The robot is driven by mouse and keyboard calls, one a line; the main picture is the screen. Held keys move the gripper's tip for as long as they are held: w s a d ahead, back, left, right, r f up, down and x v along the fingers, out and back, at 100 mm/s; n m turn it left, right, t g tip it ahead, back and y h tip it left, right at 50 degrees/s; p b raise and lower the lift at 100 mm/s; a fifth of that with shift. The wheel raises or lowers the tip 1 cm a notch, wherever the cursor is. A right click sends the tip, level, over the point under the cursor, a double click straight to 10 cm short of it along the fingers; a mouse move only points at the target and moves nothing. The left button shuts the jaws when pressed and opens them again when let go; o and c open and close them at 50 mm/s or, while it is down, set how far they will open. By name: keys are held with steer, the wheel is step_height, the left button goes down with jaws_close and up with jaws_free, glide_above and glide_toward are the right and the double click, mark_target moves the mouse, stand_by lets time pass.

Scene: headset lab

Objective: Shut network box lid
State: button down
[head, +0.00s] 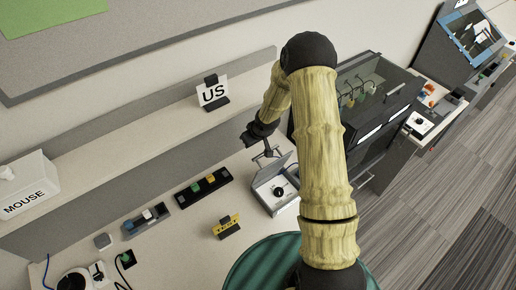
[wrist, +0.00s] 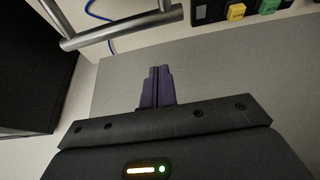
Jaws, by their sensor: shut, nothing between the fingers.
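A small grey box (head: 285,204), which looks like the network box, stands on the bench with a black round knob inside. Its lid (head: 270,171) is raised, tilted up at the back. A metal bar handle (head: 268,150) shows at the lid's upper edge, and a metal bar (wrist: 120,27) crosses the upper left of the wrist view. My gripper (head: 250,139) is above and behind the lid, left of the handle. In the wrist view its dark fingers (wrist: 157,75) are together and empty, with a plain grey surface behind them. I cannot tell whether they touch anything.
A dark glass-topped cabinet (head: 365,85) stands to the right. A black strip with coloured blocks (head: 205,186) and a yellow labelled block (head: 227,226) lie left of the box. A green round stool (head: 255,268) is in front.

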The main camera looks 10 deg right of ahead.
steer(key=s, duration=0.1)
steer(key=s+d+f+p, duration=0.1)
steer(key=s+p, duration=0.1)
steer(key=shift+s+d+f, duration=0.1)
steer(key=shift+d+f, duration=0.1)
steer(key=shift+f, duration=0.05)
steer(key=shift+f, duration=0.1)
stand_by(0.4)
